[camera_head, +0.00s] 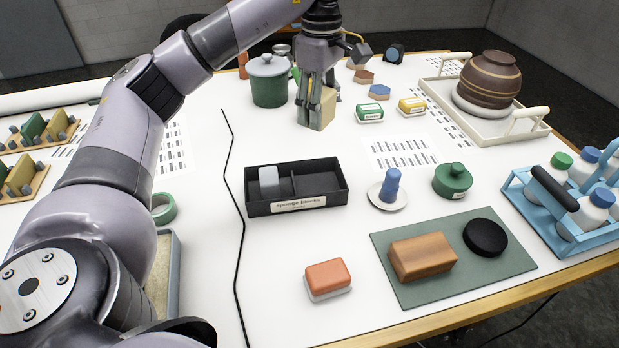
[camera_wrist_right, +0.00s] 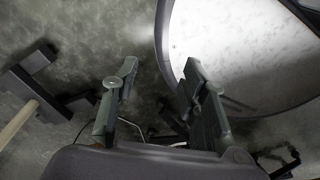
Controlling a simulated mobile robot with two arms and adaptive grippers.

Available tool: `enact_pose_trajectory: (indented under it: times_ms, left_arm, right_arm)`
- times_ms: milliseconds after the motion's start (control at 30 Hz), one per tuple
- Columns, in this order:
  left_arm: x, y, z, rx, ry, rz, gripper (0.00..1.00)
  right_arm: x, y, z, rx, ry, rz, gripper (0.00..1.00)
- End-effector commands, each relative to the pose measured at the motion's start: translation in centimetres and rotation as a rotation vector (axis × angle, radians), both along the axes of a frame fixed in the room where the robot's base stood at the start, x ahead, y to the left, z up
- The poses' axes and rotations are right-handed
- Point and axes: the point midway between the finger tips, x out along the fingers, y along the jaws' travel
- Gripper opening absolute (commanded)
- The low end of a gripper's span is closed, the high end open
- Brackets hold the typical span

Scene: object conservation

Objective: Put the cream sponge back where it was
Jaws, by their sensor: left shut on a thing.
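My left gripper (camera_head: 316,118) is at the back middle of the table, pointing down, shut on the cream sponge (camera_head: 328,106). The sponge is upright and partly hidden by the fingers; I cannot tell whether it touches the table. A black two-part tray labelled "sponge blocks" (camera_head: 322,200) stands nearer, at the middle. Its left compartment holds a pale grey block (camera_head: 268,176); its right compartment looks empty. My right gripper (camera_wrist_right: 161,80) shows only in the right wrist view, open with nothing between its fingers, off the table.
A green lidded pot (camera_head: 268,82) stands just left of the left gripper. Green (camera_head: 369,113) and yellow (camera_head: 412,106) labelled blocks lie to its right. A blue-topped stamp (camera_head: 391,186) and a green lidded jar (camera_head: 452,181) stand right of the tray. A black cable (camera_head: 236,200) runs left of it.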

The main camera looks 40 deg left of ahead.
Motion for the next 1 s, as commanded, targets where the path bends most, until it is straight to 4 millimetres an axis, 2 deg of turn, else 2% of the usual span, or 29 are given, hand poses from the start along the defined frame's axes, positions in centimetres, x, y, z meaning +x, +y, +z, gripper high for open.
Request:
enact_pose_trajectory:
  times_ms: [33, 333, 500, 600, 767, 1000]
  left_arm:
    - [-0.1, 0.0, -1.5, -0.001, 0.007, -0.001, 0.29]
    - [-0.1, 0.0, -7.9, -0.002, 0.007, 0.0, 0.29]
    - [-0.1, 0.0, -11.6, 0.002, 0.006, 0.003, 0.29]
    - [-0.1, 0.0, -13.2, 0.002, 0.004, 0.002, 0.29]
    - [0.0, 0.0, -14.5, 0.001, 0.002, 0.002, 0.29]
    - [-0.1, 0.0, -17.9, 0.001, 0.004, 0.003, 0.29]
  right_arm:
    - [0.1, -0.4, -0.4, -0.004, -0.001, 0.0, 0.4]
    - [0.3, -1.7, -1.5, -0.021, -0.003, 0.003, 0.4]
    - [0.3, -1.3, -0.2, -0.016, -0.002, 0.007, 0.4]
    - [0.2, -0.7, 0.1, -0.008, -0.002, 0.006, 0.4]
    - [0.2, 0.2, 0.2, 0.002, -0.002, 0.006, 0.4]
    - [0.2, 0.2, 1.0, 0.002, -0.002, 0.006, 0.4]
